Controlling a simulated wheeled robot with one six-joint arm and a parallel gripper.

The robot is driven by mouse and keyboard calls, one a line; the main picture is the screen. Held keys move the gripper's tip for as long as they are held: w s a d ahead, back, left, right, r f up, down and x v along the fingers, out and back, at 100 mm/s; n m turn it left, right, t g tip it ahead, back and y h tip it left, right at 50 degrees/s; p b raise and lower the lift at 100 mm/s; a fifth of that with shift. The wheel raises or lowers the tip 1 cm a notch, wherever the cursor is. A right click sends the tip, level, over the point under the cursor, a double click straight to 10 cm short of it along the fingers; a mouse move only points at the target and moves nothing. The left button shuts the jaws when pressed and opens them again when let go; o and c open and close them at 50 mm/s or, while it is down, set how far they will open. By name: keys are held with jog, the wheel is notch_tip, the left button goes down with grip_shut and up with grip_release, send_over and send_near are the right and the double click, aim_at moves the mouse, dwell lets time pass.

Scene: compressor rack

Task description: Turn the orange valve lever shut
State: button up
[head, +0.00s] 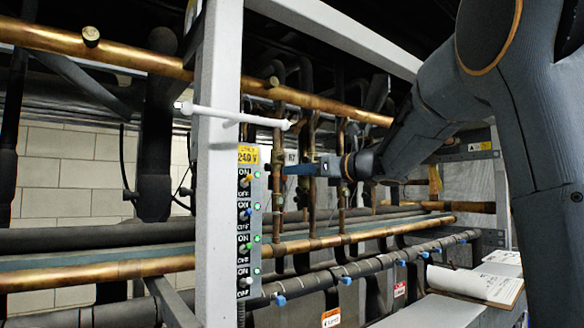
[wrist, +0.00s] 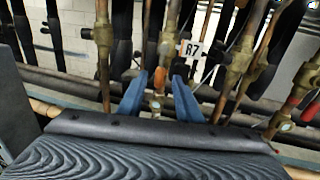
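The orange valve lever (wrist: 159,77) shows in the wrist view as a small orange-red piece on a brass valve on a vertical copper pipe. It points roughly upright in that view. My gripper (wrist: 162,80) has two blue fingers, spread apart, one on each side of the lever in the picture. I cannot tell how deep the lever sits between them, and no touch is visible. In the head view my gripper (head: 299,170) reaches left to the vertical pipes behind the switch panel. I cannot make out the lever there.
A white "R7" tag (wrist: 190,49) hangs just right of the lever. Another red handle (wrist: 291,104) is on a pipe at the right. In the head view, a grey post (head: 216,200) with a switch panel (head: 248,220) and a white rod (head: 235,116) stand left of my gripper.

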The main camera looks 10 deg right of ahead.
jog(key=shift+p+x, duration=0.45)
jog(key=shift+x, duration=0.9)
grip_shut()
